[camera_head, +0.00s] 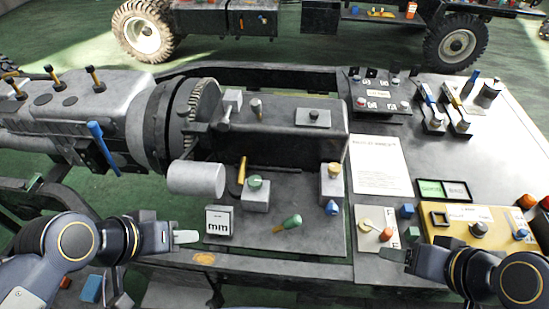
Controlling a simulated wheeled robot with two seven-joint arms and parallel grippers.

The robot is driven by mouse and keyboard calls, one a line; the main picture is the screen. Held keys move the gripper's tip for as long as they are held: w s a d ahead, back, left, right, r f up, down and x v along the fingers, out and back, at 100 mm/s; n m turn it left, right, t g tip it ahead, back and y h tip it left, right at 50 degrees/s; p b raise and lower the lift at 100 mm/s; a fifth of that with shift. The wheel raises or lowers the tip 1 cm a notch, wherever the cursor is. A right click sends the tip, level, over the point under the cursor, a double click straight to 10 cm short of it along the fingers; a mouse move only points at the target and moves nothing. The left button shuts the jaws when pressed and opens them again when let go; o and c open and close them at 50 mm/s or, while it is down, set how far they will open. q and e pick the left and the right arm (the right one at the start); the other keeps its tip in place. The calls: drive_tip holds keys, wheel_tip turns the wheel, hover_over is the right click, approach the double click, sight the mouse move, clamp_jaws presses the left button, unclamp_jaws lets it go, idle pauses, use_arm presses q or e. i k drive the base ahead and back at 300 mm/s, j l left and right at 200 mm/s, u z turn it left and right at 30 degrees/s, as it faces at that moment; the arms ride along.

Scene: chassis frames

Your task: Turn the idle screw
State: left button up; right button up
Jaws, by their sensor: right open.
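No part in the head view is clearly marked as the idle screw. Candidates stand on the dark plate in the middle: a block with a green knob (255,183), a block with a yellow-orange knob (333,171) and a green-handled screwdriver-like piece (288,224). A brass rod (241,172) stands beside the green-knob block. My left gripper (186,237) is at the plate's lower left, apart from these parts; its jaw gap cannot be made out. My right gripper (392,256) is open at the lower right, near a small panel with an orange knob (386,234), and appears empty.
A white "mm" block (218,221) stands just right of my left gripper. A large grey engine with a toothed ring (203,104) fills the left. A yellow box (470,228) with knobs lies at right. A paper sheet (377,165) lies on the grey surface.

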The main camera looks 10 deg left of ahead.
sight(334, 169)
drive_tip(key=l+u, duration=0.2)
drive_tip(key=u, duration=0.25)
drive_tip(key=k+l+u, duration=0.1)
drive_tip(key=u, duration=0.35)
drive_tip(key=k+l+u, duration=0.1)
drive_tip(key=u, duration=0.35)
drive_tip(key=k+l, duration=0.05)
drive_tip(key=l, duration=0.05)
